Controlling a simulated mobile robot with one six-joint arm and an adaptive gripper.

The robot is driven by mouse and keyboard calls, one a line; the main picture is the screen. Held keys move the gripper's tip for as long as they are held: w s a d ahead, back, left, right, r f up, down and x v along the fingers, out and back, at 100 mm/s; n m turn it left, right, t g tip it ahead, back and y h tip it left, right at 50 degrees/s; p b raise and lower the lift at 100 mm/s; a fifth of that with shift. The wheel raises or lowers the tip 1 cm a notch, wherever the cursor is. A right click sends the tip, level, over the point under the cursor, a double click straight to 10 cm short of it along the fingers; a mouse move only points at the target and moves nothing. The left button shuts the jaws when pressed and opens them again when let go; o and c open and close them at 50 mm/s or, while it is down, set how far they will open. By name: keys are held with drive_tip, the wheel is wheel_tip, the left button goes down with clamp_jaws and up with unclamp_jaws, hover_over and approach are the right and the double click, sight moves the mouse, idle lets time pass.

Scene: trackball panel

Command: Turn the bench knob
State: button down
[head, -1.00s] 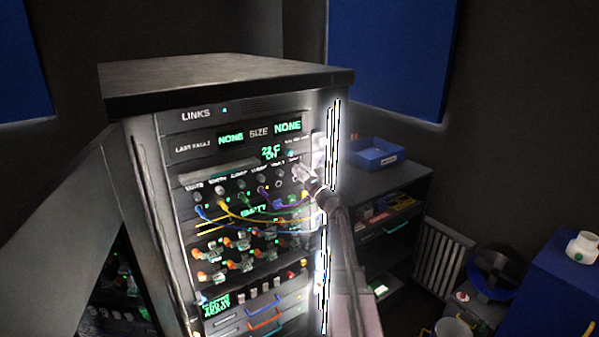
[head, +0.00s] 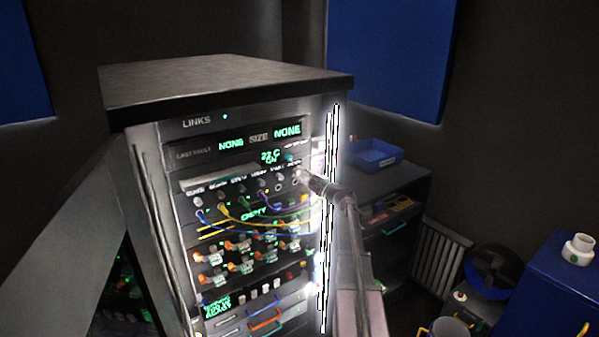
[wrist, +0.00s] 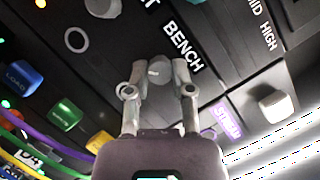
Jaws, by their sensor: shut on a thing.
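The bench knob (wrist: 159,70) is a small grey round knob beside the label BENCH on the dark panel in the wrist view. My gripper (wrist: 157,80) is shut on it, with one finger on each side of it. In the head view my gripper (head: 302,178) reaches the right end of the row of knobs on the rack (head: 145,128). There the gripper and arm hide the bench knob.
A white knob (wrist: 275,106) is close to the right, by the MID and HIGH marks. Coloured plugs, including a green one (wrist: 65,115), and cables hang at the left. A blue bin (head: 374,156) stands on the side bench.

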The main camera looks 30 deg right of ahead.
drive_tip(key=shift+r+n+g+h+p, duration=0.1)
drive_tip(key=shift+n+g+p, duration=0.75)
drive_tip(key=shift+n, duration=0.85)
drive_tip(key=shift+r+n+g+h+p, duration=0.1)
drive_tip(key=shift+n+g+p, duration=0.3)
drive_tip(key=shift+n+p, duration=1.05)
drive_tip(key=shift+r+n+g+h+p, duration=0.1)
drive_tip(key=shift+n+g+p, duration=0.6)
drive_tip(key=shift+n, duration=1.25)
drive_tip(key=shift+c, duration=2.4)
unclamp_jaws()
drive_tip(key=shift+f, duration=0.15)
